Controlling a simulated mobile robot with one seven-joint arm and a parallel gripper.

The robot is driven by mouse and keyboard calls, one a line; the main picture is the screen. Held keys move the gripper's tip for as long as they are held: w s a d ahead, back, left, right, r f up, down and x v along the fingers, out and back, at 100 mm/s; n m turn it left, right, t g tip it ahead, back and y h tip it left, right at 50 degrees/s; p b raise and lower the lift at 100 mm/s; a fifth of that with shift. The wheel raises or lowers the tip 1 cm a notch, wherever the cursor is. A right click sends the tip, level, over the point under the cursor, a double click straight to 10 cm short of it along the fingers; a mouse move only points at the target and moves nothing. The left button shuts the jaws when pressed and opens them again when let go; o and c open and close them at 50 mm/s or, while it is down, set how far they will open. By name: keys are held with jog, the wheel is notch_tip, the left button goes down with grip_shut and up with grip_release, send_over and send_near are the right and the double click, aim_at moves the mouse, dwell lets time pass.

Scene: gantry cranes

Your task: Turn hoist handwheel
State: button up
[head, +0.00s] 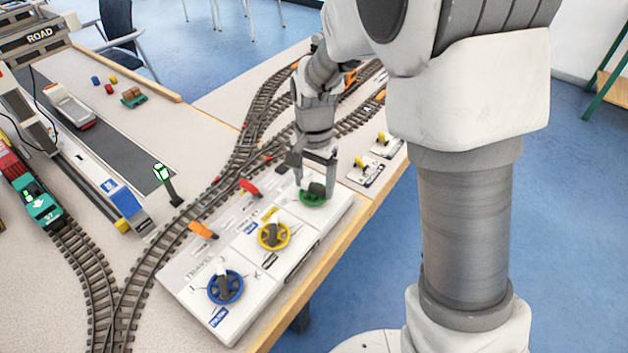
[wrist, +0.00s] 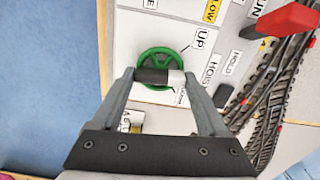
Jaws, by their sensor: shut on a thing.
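The green handwheel (head: 312,204) is at the far right end of the white control panel (head: 262,292). In the wrist view the green handwheel (wrist: 160,51) has the labels HOIST (wrist: 211,73) and UP (wrist: 200,40) beside it. A dark bar (wrist: 154,76) with a white right end crosses the wheel. My gripper (head: 317,184) is over the wheel, pointing down. In the wrist view its fingers (wrist: 158,80) are at both ends of the bar and shut on it. The fingers and bar hide the wheel's lower part.
A yellow handwheel (head: 288,233) and a blue handwheel (head: 240,285) are on the same panel. A red lever (head: 249,187) and an orange lever (head: 202,230) stand along its track side. Toy rail track (head: 80,262) runs behind. Small yellow switches (head: 382,138) lie to the right.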

aim_at(314, 185)
dwell(0.3)
jog(key=n+p, duration=0.1)
jog(key=n, duration=0.3)
jog(key=shift+r+n+p, duration=0.1)
jog(key=shift+n+p, duration=0.75)
jog(key=shift+n, duration=1.45)
jog(key=o, duration=1.2)
notch_tip(314, 185, up, 17)
jog(key=p, duration=0.3)
jog(key=shift+r+p, duration=0.15)
jog(key=shift+p, duration=0.2)
